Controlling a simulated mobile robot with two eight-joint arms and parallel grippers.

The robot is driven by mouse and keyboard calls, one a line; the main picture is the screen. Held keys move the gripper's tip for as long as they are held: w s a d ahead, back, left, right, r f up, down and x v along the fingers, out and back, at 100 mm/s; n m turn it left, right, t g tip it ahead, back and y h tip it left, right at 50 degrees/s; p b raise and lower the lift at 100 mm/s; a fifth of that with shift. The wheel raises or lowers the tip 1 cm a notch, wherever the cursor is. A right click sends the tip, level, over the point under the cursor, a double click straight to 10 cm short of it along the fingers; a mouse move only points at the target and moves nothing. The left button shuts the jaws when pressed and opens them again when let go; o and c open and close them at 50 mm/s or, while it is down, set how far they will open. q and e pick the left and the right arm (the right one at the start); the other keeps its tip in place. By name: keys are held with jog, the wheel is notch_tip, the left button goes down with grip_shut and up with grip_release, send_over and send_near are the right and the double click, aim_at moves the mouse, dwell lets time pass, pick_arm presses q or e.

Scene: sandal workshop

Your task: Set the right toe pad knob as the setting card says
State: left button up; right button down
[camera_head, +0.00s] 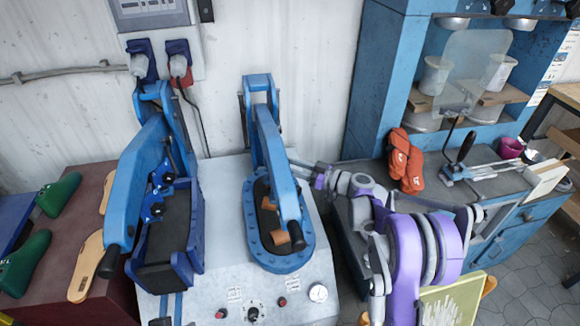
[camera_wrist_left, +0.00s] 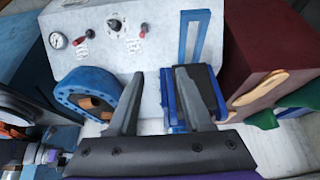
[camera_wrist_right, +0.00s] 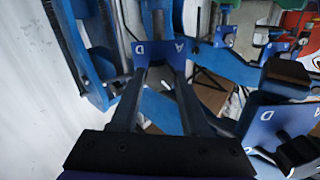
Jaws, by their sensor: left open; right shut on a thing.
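In the right wrist view my right gripper (camera_wrist_right: 160,72) is shut on a small grey knob in front of a blue plate (camera_wrist_right: 152,52) lettered A and D. The knob is mostly hidden between the fingers, and I see no pointer on it. Another blue lettered plate (camera_wrist_right: 282,118) with a dark knob stands to the right. In the head view my right arm reaches from the right to the right-hand blue press arm (camera_head: 274,150), which hides the fingertips. My left gripper (camera_wrist_left: 161,74) is open and empty above the machine. I cannot make out a readable setting card.
The left press (camera_head: 140,185) carries two blue plates with dark knobs. The right press has a blue ring base (camera_head: 280,262) with brown straps. A gauge (camera_head: 318,293) and switches line the machine's front. Orange gloves (camera_head: 405,162) lie on the blue bench at right.

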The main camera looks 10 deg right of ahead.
pick_arm(q)
notch_tip(320, 180, down, 6)
jog(key=s+b, duration=0.2)
jog(key=b, duration=0.2)
pick_arm(e)
jog(key=shift+w+d+f+m, duration=0.1)
jog(key=shift+f+m, duration=0.05)
jog(key=shift+m, duration=3.8)
jog(key=shift+f+m, duration=0.1)
jog(key=shift+m, duration=3.85)
pick_arm(q)
jog(key=shift+b, duration=0.35)
pick_arm(e)
jog(key=shift+m, duration=0.3)
jog(key=shift+c, duration=1.9)
grip_release()
pick_arm(q)
jog(key=shift+f+b, duration=0.5)
jog(key=shift+f, duration=0.15)
pick_arm(e)
jog(key=v, duration=1.1)
pick_arm(q)
jog(key=shift+s, duration=0.1)
